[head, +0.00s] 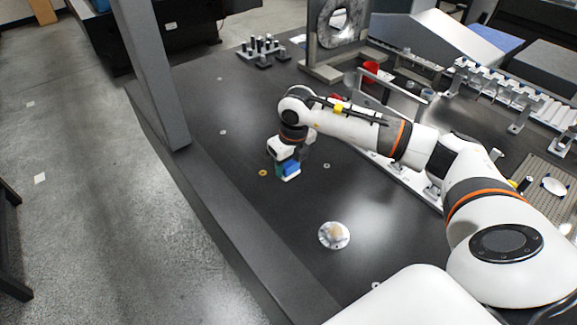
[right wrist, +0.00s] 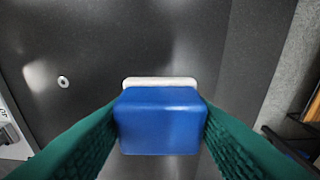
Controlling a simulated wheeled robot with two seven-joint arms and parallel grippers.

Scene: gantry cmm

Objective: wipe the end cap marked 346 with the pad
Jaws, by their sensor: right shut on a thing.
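My right gripper (head: 285,166) is shut on a blue pad (head: 291,170), low over the dark table. In the right wrist view the pad (right wrist: 160,120) sits between the green fingers, with a white layer along its far edge. I cannot tell whether the pad touches the table. A round pale disc (head: 334,235) with a tan patch in its middle lies on the table, nearer me and apart from the pad. It may be an end cap, but no number 346 can be read. My left gripper is not in view.
A grey upright post (head: 152,75) stands at the table's left edge. A large ring in a stand (head: 329,25), a red cup (head: 371,68), small dark pegs (head: 262,46) and a rack (head: 510,95) stand farther back. The table around the pale disc is largely clear.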

